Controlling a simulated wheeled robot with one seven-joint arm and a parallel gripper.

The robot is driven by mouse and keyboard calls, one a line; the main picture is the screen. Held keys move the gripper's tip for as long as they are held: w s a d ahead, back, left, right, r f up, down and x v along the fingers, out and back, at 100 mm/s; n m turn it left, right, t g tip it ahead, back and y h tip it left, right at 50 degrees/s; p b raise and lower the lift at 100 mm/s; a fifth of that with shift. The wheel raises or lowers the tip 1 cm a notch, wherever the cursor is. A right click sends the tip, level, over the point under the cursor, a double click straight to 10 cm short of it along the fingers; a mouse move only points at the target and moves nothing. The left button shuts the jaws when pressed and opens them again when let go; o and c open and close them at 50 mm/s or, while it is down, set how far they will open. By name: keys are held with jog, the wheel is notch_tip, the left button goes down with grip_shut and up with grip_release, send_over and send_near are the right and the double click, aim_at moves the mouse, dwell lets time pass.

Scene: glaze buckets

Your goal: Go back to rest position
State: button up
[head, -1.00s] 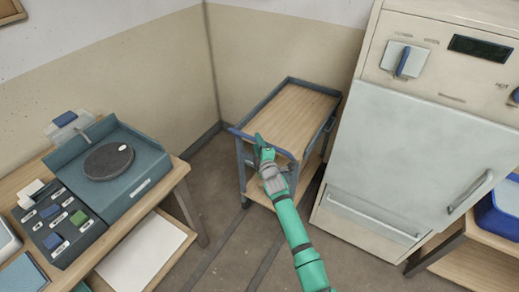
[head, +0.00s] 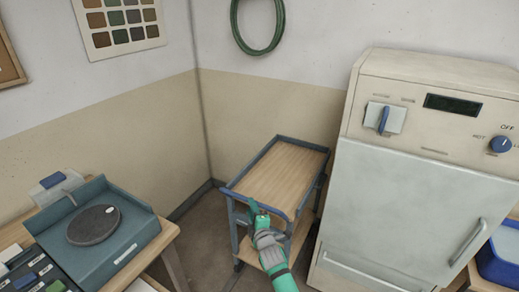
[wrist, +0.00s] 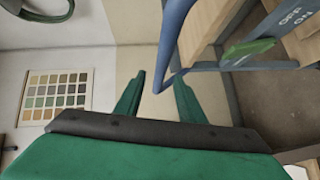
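My gripper (head: 258,211) is green with a grey wrist and is at the front edge of the trolley (head: 286,172) in the head view. In the wrist view my gripper (wrist: 160,80) shows two green fingers standing apart, so it is open. A bent blue rail (wrist: 172,45) of the trolley runs down close to the fingers there. I cannot tell whether it touches them or lies between them. The trolley has a bare wooden top and a blue-grey frame. No object is held.
A large pale kiln-like cabinet (head: 410,205) stands close right of the trolley. A turntable (head: 93,225) sits on a bench at left. A blue bin (head: 499,258) is at far right. A colour chart (head: 118,20) and a green hose (head: 258,25) hang on the walls.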

jog(key=s+a+m+t, duration=0.1)
jog(key=s+a+m, duration=0.55)
jog(key=s, duration=0.35)
jog(key=s+a+m+t, duration=0.2)
jog(key=s+a+m, duration=0.45)
jog(key=s, duration=0.35)
jog(key=s+d+f+m+g+h, duration=0.1)
jog(key=s+d+f+m+h, duration=0.15)
jog(key=s, duration=0.55)
jog(key=s+d+f+m+h, duration=0.1)
jog(key=s+d+m, duration=0.15)
jog(key=s, duration=0.65)
jog(key=s+d+f+m+g+h, duration=0.15)
jog(key=s+d, duration=0.25)
jog(key=s, duration=0.4)
jog(key=s+d+r, duration=0.2)
jog(key=s+d, duration=0.3)
jog(key=s, duration=0.3)
jog(key=s+d+r, duration=0.3)
jog(key=s+d, duration=0.2)
jog(key=s, duration=0.4)
jog(key=shift+s+m+g, duration=0.15)
jog(key=shift+m+g, duration=0.2)
